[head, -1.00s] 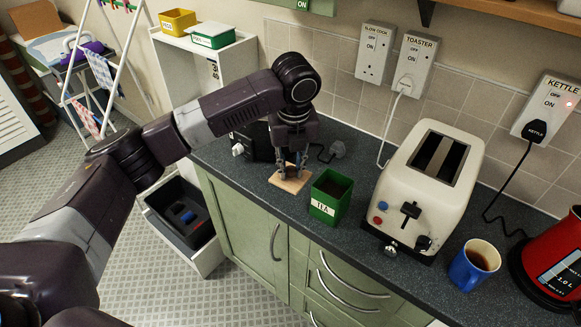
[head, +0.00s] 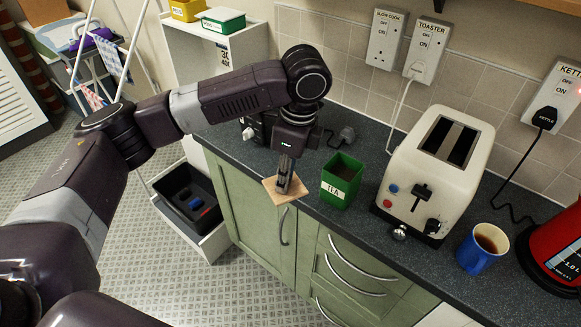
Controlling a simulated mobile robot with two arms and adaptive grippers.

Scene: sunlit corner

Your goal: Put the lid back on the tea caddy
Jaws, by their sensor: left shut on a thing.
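The green tea caddy (head: 337,190), labelled TEA, stands upright and open-topped on the dark worktop, with dark contents inside. My left gripper (head: 285,182) is shut on the pale wooden lid (head: 270,187), to the left of the caddy and apart from it. The lid looks slightly tilted and overlaps the worktop's front edge in the head view; its height above the worktop is hard to judge. The fingers hide part of the lid's middle. My right gripper is not in view.
A cream toaster (head: 408,165) stands right of the caddy, then a blue mug (head: 470,262) and red kettle (head: 560,240). A dark appliance (head: 258,133) and loose plug (head: 347,134) lie behind my gripper. Green drawers (head: 345,262) sit below the worktop.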

